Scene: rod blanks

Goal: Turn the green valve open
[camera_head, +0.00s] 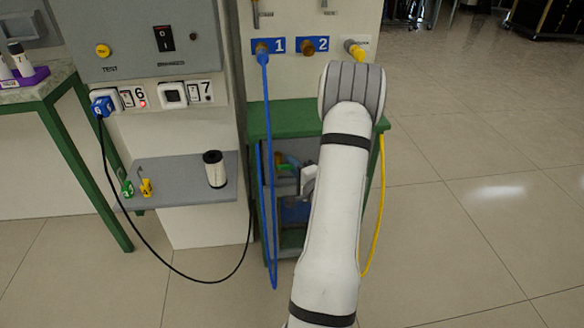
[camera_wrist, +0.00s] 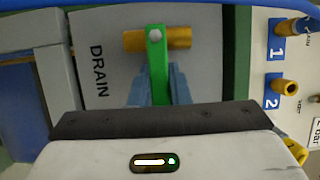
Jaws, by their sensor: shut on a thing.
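The green valve has a green lever handle (camera_wrist: 157,50) on a short brass pipe body (camera_wrist: 180,38), in the wrist view. The lever stands crosswise to the brass pipe. The word DRAIN is printed on the grey panel to its left. My gripper (camera_wrist: 158,84) has its two blue-grey fingers on either side of the lever's lower part and is shut on it. In the head view my arm hides most of the gripper, and the green handle (camera_head: 287,167) shows only as a small patch inside the recess under the green bench.
A blue hose (camera_head: 267,170) hangs from port 1, left of my arm, and a yellow hose (camera_head: 378,205) hangs to its right. A grey shelf (camera_head: 180,190) with a white and black cylinder (camera_head: 215,169) stands at left. The floor at right is clear.

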